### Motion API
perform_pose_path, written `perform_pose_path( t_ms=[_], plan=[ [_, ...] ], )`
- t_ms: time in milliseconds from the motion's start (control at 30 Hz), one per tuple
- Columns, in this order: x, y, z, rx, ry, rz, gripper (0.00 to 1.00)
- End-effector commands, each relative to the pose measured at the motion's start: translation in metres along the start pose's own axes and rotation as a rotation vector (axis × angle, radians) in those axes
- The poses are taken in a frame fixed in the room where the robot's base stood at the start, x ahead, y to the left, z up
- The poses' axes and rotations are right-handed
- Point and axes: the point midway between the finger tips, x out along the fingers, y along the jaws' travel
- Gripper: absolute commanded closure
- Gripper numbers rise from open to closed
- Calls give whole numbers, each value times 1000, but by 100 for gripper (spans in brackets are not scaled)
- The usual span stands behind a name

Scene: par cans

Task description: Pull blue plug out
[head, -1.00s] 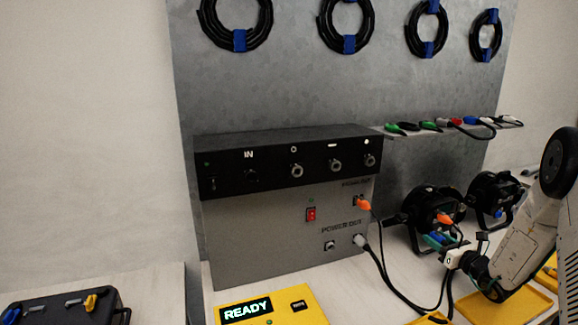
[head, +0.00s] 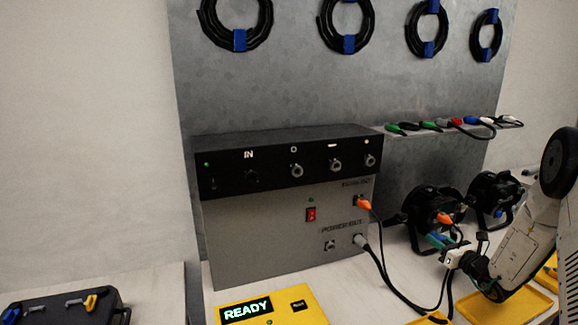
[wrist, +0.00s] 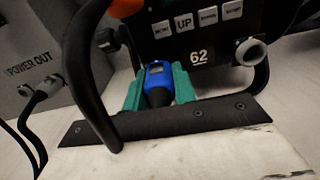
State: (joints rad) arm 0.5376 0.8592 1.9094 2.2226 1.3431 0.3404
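The blue plug (wrist: 158,83) shows in the wrist view between the two teal fingertips of my gripper (wrist: 159,90), which press against both its sides. The plug has a grey latch on top and a dark cable end toward me. It is at the back of a par can (wrist: 207,52) with a small button panel and the number 62. I cannot tell whether it is fully seated. In the head view my gripper (head: 437,241) is at the back of the nearer par can (head: 420,205), and the blue plug is mostly hidden there.
An orange plug (head: 444,219) sits just above my gripper. Black cables run from it and from the grey power box (head: 270,235) close beside my gripper. A second par can (head: 492,197) stands right. Yellow trays (head: 490,308) lie below my arm. A shelf (head: 410,135) holds loose connectors.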

Motion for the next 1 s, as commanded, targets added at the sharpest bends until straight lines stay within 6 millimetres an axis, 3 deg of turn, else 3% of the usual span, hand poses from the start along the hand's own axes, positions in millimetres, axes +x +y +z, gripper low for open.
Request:
perform_pose_path(
  t_ms=[1000],
  plan=[
    [-12,0,0,0,0,0,100]
  ],
)
